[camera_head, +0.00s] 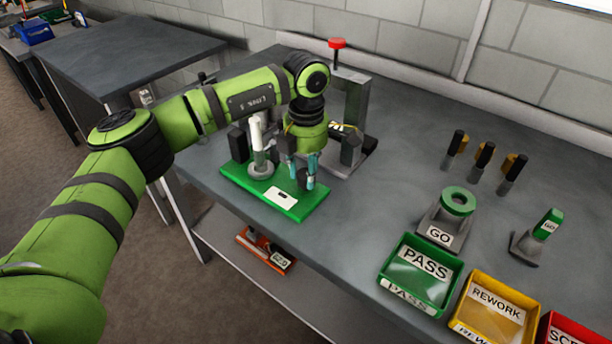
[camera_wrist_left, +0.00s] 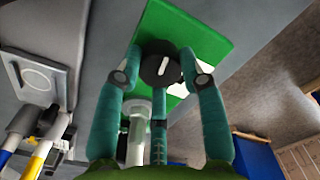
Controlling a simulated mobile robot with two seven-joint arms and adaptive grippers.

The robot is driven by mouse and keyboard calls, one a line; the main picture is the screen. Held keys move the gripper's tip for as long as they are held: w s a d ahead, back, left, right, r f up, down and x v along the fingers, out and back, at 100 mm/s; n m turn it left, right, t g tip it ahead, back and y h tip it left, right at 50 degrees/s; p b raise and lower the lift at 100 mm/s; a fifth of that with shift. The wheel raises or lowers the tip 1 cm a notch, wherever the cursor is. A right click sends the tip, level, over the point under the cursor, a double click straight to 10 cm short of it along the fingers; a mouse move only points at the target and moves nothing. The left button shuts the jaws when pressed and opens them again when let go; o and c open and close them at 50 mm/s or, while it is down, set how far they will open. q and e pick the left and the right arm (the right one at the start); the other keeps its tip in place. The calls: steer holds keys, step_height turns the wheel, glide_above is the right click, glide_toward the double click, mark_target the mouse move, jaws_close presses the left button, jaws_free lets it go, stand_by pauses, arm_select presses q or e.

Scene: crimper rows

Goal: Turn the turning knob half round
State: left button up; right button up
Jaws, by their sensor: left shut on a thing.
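The turning knob (camera_wrist_left: 160,70) is a round black knob with a white pointer line, mounted on a green board (camera_wrist_left: 206,38). In the wrist view its line runs nearly up and down, slightly tilted. My left gripper (camera_wrist_left: 161,66) has its teal fingers on both sides of the knob and is shut on it. In the head view the left gripper (camera_head: 303,168) comes down over the right part of the green board (camera_head: 250,188), and the fingers mostly hide the knob. My right gripper is not in view.
A white upright post (camera_head: 257,138) on a round grey foot stands on the board, close left of the gripper. A grey press with a red knob (camera_head: 337,43) stands behind. Green PASS (camera_head: 419,272) and yellow REWORK (camera_head: 496,308) trays lie at right. The mid-table is clear.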

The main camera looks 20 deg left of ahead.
arm_select(q)
steer(key=m+b, duration=0.2)
steer(key=m, duration=0.2)
steer(key=shift+f+m, duration=0.15)
steer(key=shift+m, duration=0.15)
steer(key=m+b, duration=0.1)
steer(key=m, duration=0.9)
steer(key=shift+m+b, duration=0.4)
steer(key=m, duration=0.5)
steer(key=shift+m, duration=0.3)
steer(key=o, duration=1.2)
steer(key=shift+c, duration=0.2)
